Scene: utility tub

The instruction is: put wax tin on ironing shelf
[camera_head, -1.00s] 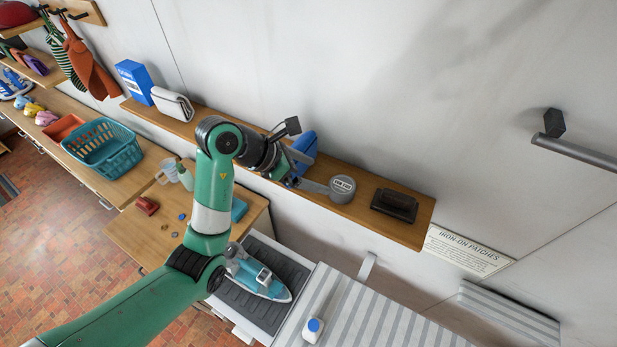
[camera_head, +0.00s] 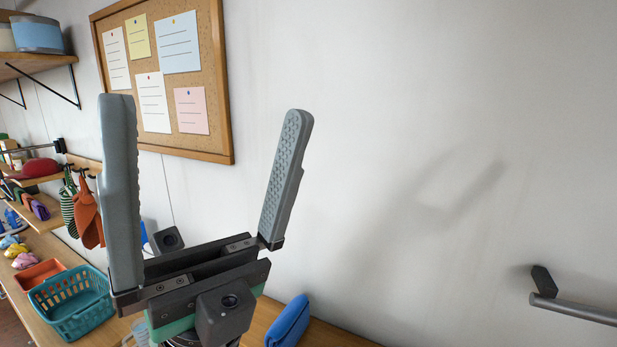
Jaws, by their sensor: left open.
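My left gripper (camera_head: 208,107) is raised large in the middle left of the head view. Its two grey fingers point up and stand wide apart, with nothing between them. The wooden wall shelf (camera_head: 335,335), which I take as the ironing shelf, shows only as a short strip at the bottom edge. The wax tin is not in view now. My right gripper is not in view.
A blue folded item (camera_head: 288,322) is on the shelf strip. A cork board (camera_head: 160,80) with notes hangs behind my gripper. A teal basket (camera_head: 72,303) stands lower left. A dark wall rail (camera_head: 575,308) juts in at right. The wall between is bare.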

